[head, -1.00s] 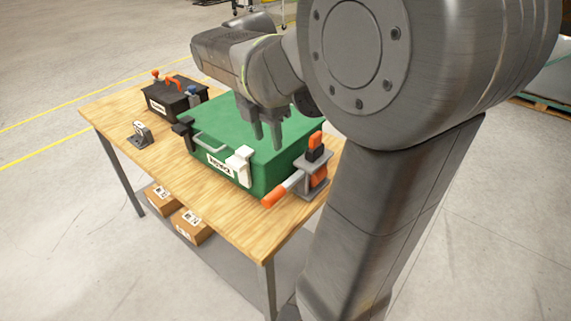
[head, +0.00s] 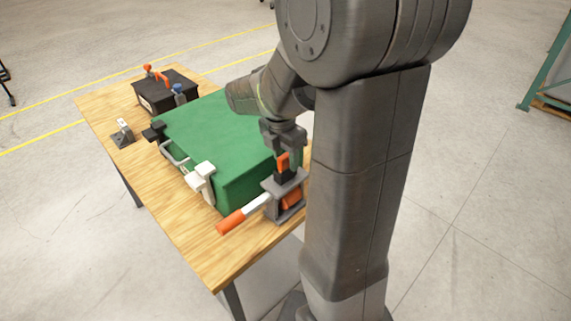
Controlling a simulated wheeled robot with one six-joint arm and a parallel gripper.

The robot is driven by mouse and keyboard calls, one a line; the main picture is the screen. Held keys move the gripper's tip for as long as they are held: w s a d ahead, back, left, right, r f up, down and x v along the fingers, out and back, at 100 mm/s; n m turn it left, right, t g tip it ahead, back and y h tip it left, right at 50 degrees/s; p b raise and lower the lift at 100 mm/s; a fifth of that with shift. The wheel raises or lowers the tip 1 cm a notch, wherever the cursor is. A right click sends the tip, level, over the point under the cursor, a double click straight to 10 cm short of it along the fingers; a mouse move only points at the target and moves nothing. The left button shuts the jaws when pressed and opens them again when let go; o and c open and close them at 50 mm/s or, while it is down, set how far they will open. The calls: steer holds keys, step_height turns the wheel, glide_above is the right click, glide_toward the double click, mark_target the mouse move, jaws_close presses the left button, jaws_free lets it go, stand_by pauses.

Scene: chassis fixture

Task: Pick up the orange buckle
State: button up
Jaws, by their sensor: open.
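The orange buckle (head: 283,161), an upright orange piece with a black lower part, stands on a grey fixture (head: 268,186) at the right front corner of the green case. My gripper (head: 285,152) points down right at the buckle's top, with its fingers open. One finger shows to the right of the orange piece, and the gripper partly hides the buckle's upper end. I cannot tell whether the fingers touch it.
The green case (head: 215,130) with a white latch (head: 201,178) fills the table's middle. An orange-tipped handle (head: 231,222) sticks out from the fixture. A black box (head: 160,94) and a small grey bracket (head: 122,135) sit farther back. The wooden table's (head: 200,245) front is bare.

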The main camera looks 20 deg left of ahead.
steer(key=shift+c, duration=0.2)
jaws_close()
steer(key=shift+r, duration=0.1)
